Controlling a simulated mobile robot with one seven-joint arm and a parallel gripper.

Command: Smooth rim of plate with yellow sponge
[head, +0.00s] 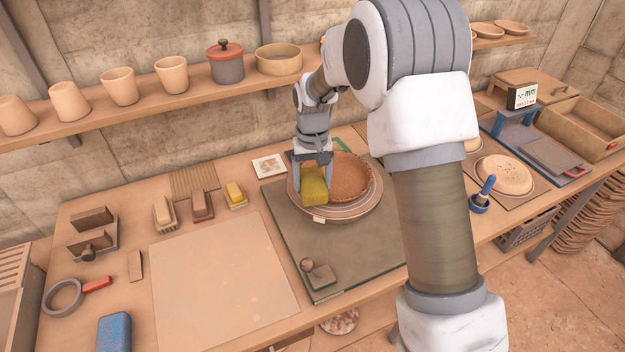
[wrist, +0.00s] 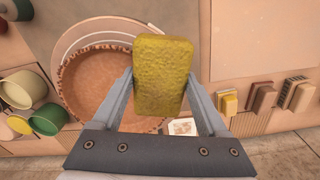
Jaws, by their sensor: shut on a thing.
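The yellow sponge (head: 314,186) is held between the fingers of my gripper (head: 312,162), at the left side of the plate. The wrist view shows the sponge (wrist: 162,75) clamped between both fingers of my gripper (wrist: 155,95). The brown plate (head: 350,178), with a rough, uneven rim, lies on a round pale wheel (head: 345,210). In the wrist view the plate (wrist: 100,75) is left of the sponge, and the sponge overlaps its rim. I cannot tell whether the sponge touches the rim.
The wheel stands on a dark mat (head: 310,258) with a small block tool (head: 319,273) at its front. A pale board (head: 222,280) lies to the left. A shelf (head: 215,90) with cups and pots runs along the wall.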

